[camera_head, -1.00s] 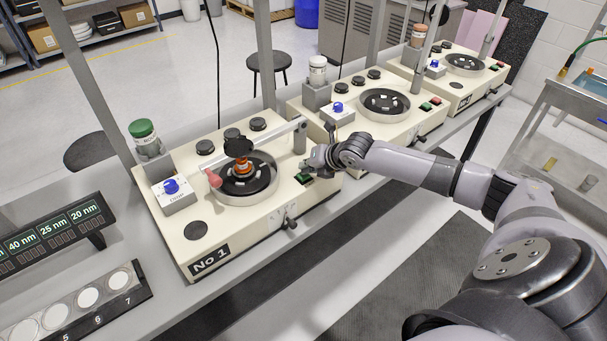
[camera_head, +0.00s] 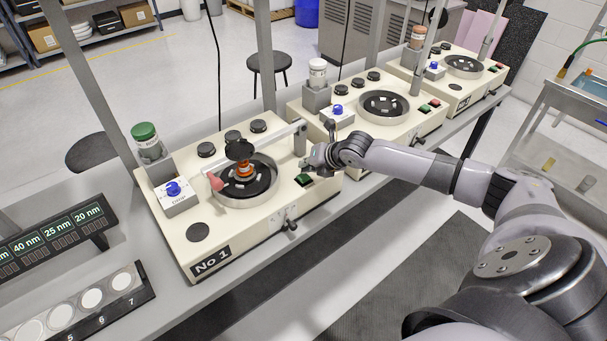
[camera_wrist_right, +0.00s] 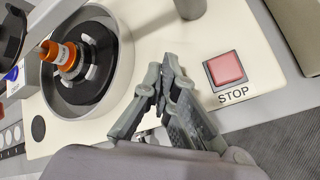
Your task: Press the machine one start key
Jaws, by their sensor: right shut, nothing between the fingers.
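Machine one (camera_head: 197,231) is the nearest cream machine, with a black "No 1" label on its front. Its green start key (camera_head: 304,180) sits near the right end of its top, just in front of my right gripper (camera_head: 308,164). In the right wrist view my gripper (camera_wrist_right: 160,84) has its fingers together with nothing between them, above the machine top. The red key (camera_wrist_right: 226,68) marked STOP lies to the right of the fingers in that view. The green key does not show there. I cannot tell whether the fingertips touch anything. My left gripper is not in view.
Machine one has a round bowl (camera_head: 272,191) with an orange piece (camera_head: 244,170) inside and a swing arm above. Two similar machines (camera_head: 418,122) stand farther along the bench.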

